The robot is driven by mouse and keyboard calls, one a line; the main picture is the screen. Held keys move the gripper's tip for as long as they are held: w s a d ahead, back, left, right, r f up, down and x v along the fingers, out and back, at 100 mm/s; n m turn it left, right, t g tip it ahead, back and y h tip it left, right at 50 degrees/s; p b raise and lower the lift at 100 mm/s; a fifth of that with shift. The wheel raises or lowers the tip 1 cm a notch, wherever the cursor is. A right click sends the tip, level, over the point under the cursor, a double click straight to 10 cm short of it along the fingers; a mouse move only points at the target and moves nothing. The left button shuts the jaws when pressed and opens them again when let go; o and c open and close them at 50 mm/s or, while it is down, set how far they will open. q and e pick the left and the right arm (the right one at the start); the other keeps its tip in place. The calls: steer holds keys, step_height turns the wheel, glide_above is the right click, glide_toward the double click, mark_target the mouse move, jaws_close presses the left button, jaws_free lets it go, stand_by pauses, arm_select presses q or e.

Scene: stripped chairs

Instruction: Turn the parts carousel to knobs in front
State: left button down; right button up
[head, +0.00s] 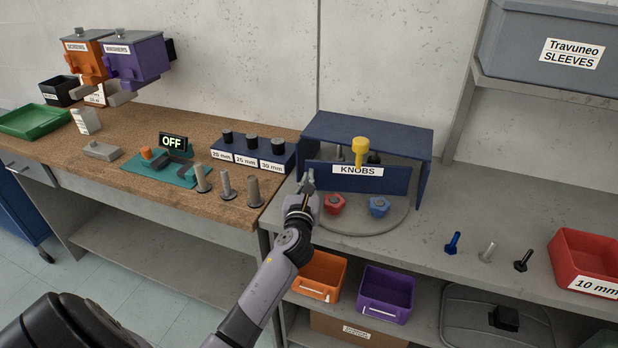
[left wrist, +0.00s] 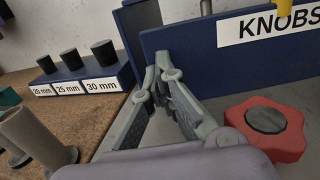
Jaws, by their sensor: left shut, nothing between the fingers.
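The parts carousel is a grey round turntable (head: 368,241) with an upright dark blue panel (head: 391,182) labelled KNOBS and a blue housing (head: 410,139) around its back. A red knob (head: 334,204) and a blue knob (head: 379,206) lie on the turntable in front of the panel. My left gripper (head: 307,182) is shut and empty at the panel's left end. In the left wrist view its fingertips (left wrist: 163,62) meet close to the panel (left wrist: 200,60), left of the red knob (left wrist: 265,128); contact is unclear.
Left of the carousel are a blue block with black plugs (head: 252,150) and several grey posts (head: 226,186) on the brown bench. Orange (head: 319,275) and purple (head: 386,293) bins sit below.

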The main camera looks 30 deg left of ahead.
arm_select(q)
steer(key=shift+w+a+r+m+t+h+p, duration=0.2)
steer(key=shift+w+a+m+t+h+p, duration=0.4)
steer(key=shift+h, duration=0.4)
steer(key=shift+w+a+f+m+h, duration=0.1)
steer(key=shift+w+a+m+h, duration=0.15)
steer(key=shift+w+m+h, duration=0.25)
steer(key=shift+w+a+f+m+h, duration=0.1)
steer(key=shift+w+a+m+h, duration=0.15)
steer(key=shift+h, duration=0.45)
arm_select(e)
steer(key=shift+a+r, duration=0.2)
steer(key=shift+r, duration=0.95)
arm_select(q)
steer(key=shift+s+f, duration=0.1)
arm_select(e)
steer(key=shift+s+d, duration=0.1)
